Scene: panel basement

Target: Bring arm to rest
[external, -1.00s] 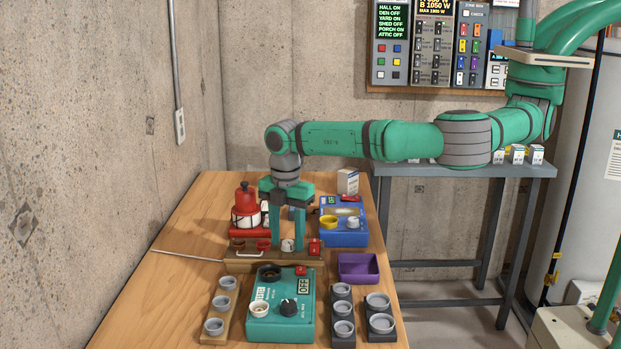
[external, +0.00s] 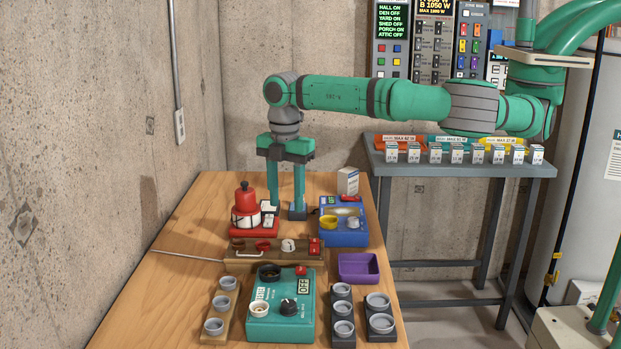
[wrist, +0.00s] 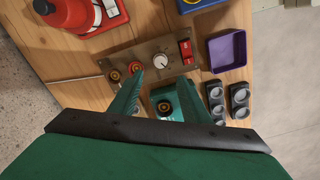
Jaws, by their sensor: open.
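My gripper (external: 286,212) is open and empty, pointing down above the wooden table (external: 180,290). In the external view its fingers hang between the red lantern-like device (external: 246,212) and the blue device (external: 343,226). In the wrist view my gripper (wrist: 166,98) has its two fingers spread, with the wooden panel (wrist: 150,62) and the teal box (wrist: 165,103) seen beyond them. The same wooden panel (external: 262,264) and teal box (external: 268,322) lie nearer the front in the external view. My arm reaches in from the right, held level above the table.
A purple tray (external: 358,268) and cup holders (external: 227,304) stand on the table. A grey bench (external: 455,170) with several small boxes is behind right. Concrete wall (external: 105,100) bounds the left, and a switch panel (external: 440,50) hangs at the back. Air above the table's left is clear.

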